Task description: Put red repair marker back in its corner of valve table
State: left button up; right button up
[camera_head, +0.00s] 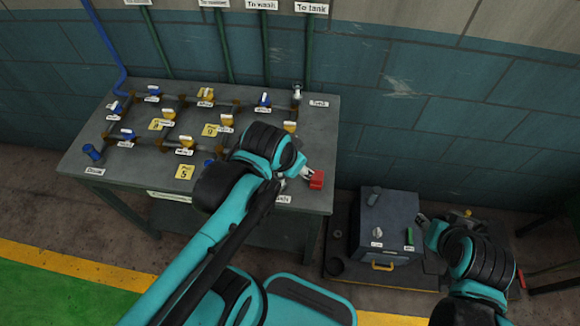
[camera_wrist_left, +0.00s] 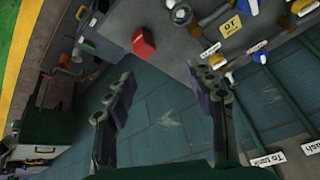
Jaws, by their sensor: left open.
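The red repair marker (camera_head: 316,179) is a small red block at the right edge of the grey valve table (camera_head: 322,130), near its front right corner. It also shows in the left wrist view (camera_wrist_left: 143,42), beside the table's edge, beyond the finger tips. My left gripper (camera_head: 296,176) is just left of the marker in the head view, partly hidden by its wrist. In the left wrist view its two fingers (camera_wrist_left: 163,88) are spread, with nothing between them. My right gripper (camera_head: 424,224) is at the right, beside a grey box; its fingers are too small to read.
The table carries pipes, yellow and blue valves, labels and yellow number tags (camera_head: 185,172). A grey box (camera_head: 385,215) with a yellow handle stands to the right of the table. A tiled wall (camera_head: 400,90) closes off the back.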

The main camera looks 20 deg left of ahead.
pick_arm(q)
jog(key=s+n, duration=0.1)
jog(key=n+t, duration=0.1)
jog(key=n, duration=0.1)
jog(key=shift+s+a+f+t, duration=0.1)
jog(key=shift+s+a+t, duration=0.2)
jog(key=shift+s+a, duration=0.1)
pick_arm(e)
jog(key=shift+w, duration=0.1)
pick_arm(q)
jog(key=shift+f+b, duration=0.6)
jog(key=shift+f, duration=0.05)
pick_arm(e)
jog(key=shift+f, duration=0.65)
pick_arm(q)
jog(key=shift+c, duration=0.3)
pick_arm(e)
jog(key=shift+c, duration=0.3)
